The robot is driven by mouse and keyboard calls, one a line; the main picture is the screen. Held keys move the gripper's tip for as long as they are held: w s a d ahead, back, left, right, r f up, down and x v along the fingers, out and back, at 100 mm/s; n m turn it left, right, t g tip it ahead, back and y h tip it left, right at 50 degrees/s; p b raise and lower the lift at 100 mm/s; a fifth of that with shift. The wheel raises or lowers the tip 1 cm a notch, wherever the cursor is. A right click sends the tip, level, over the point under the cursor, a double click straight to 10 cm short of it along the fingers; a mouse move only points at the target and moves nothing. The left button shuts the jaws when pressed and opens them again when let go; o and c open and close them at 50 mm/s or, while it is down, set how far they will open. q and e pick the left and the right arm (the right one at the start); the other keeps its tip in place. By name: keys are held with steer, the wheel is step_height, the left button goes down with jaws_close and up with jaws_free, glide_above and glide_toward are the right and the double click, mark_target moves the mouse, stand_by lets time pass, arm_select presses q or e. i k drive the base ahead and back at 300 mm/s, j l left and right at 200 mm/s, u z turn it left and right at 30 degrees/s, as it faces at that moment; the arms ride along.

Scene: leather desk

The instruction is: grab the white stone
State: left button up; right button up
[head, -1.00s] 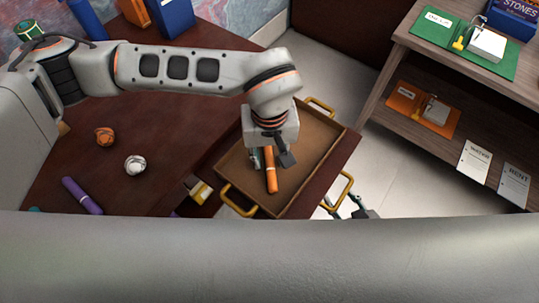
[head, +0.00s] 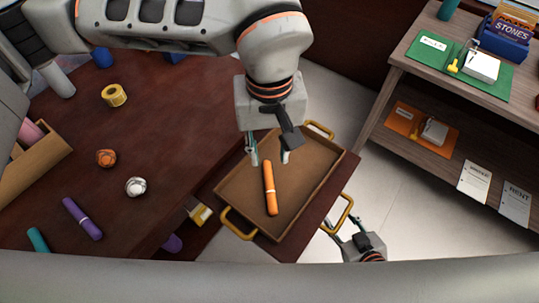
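The white stone (head: 136,186) lies on the dark red-brown desk (head: 150,140), just below an orange stone (head: 106,158). My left gripper (head: 269,158) hangs over the wooden tray (head: 234,188), to the right of the white stone and well apart from it. Its fingers are spread and nothing is between them. An orange cylinder (head: 270,188) lies in the tray below the gripper. My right gripper (head: 342,233) is at the lower right, below the tray, near its yellow handle, with its fingers apart and empty.
A purple cylinder (head: 82,218) and a teal one (head: 38,240) lie left of the white stone. A wooden box (head: 35,158) is at the left. Shelves (head: 405,150) stand at the right.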

mark_target(135, 187)
steer(key=k, duration=1)
